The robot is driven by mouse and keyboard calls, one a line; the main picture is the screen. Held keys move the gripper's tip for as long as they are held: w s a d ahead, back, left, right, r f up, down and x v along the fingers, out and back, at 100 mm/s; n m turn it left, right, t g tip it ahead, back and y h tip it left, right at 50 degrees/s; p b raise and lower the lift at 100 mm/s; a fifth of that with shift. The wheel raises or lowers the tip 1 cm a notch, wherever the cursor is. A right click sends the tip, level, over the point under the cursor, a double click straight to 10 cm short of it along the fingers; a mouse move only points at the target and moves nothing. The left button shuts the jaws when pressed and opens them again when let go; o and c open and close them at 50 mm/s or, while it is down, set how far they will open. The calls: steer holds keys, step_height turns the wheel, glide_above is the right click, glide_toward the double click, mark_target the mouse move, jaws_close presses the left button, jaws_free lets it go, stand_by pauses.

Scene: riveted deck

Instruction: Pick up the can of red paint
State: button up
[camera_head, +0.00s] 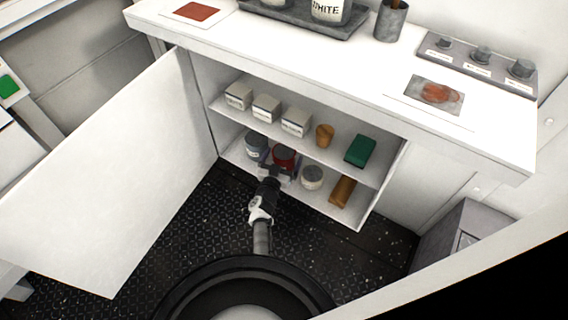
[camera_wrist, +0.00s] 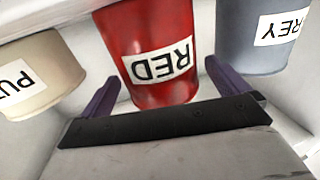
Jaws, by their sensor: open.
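The can of red paint (camera_head: 285,155) stands on the lower shelf of the open cabinet, between a grey can and a pale tub. In the wrist view the red can (camera_wrist: 150,30) shows its white label reading RED, upside down. My gripper (camera_head: 280,172) reaches into the lower shelf in front of the red can. In the wrist view my gripper (camera_wrist: 165,92) is open, with one purple finger to each side of the can's end. I cannot tell whether the fingers touch it. In the head view my gripper hides the can's lower part.
The grey can (camera_head: 256,146) is close on one side and the pale tub (camera_head: 312,177) on the other. A brown block (camera_head: 343,190) lies farther right. The upper shelf (camera_head: 335,150) holds several boxes above my gripper. The open door (camera_head: 110,170) stands at the left.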

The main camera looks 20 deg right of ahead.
steer(key=shift+w+d+r, duration=0.1)
steer(key=shift+w+d, duration=0.3)
steer(key=shift+w, duration=0.2)
steer(key=c, duration=1.4)
